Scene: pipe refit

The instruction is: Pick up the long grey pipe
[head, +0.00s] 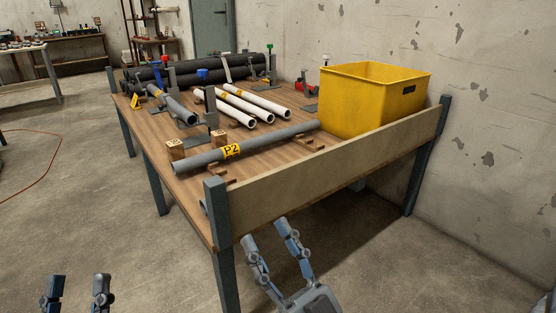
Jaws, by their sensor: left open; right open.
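The long grey pipe (270,137) lies across the near part of the wooden table, with a yellow P2 label near its left end. It seems to rest near small brown supports (310,142) at its near side. Its right end reaches close to the yellow bin. My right gripper (266,230) is open and empty in front of the table's near side board, below and apart from the pipe. My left gripper (78,280) is open and empty at the bottom left, over the floor and away from the table.
The table (150,129) has a raised near board (330,160) and corner posts. A yellow bin (365,105) stands at its right end. Two wooden blocks (176,148), white pipes (240,110), a short grey pipe (178,107), clamps and black pipes (205,70) lie beyond.

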